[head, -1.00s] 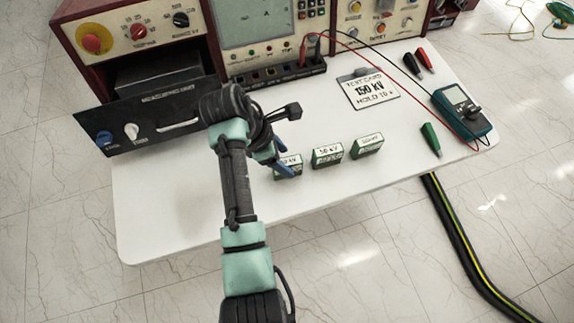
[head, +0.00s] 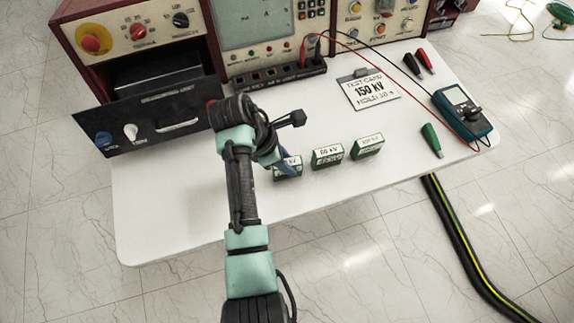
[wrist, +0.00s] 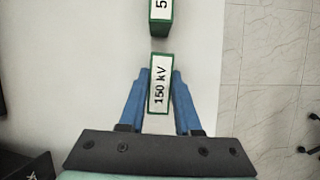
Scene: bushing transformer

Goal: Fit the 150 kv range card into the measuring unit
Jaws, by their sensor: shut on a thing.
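The 150 kV range card (wrist: 160,84) is a small green block with a white label, between the blue fingers of my gripper (wrist: 158,88) in the wrist view. My gripper is shut on it. In the head view the card (head: 288,168) stands at the left end of a row, partly hidden by my gripper (head: 284,163). I cannot tell whether it is lifted off the table. The measuring unit (head: 145,122) is a black drawer front with a blue knob, a white knob and a handle, pulled out at the left. Its inside is mostly hidden.
Two more green range cards (head: 327,156) (head: 367,146) stand to the right on the white table (head: 190,215). A test card sign (head: 369,89), clips and a multimeter (head: 463,110) lie further right. Instrument panels (head: 265,25) line the back. The table's front left is clear.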

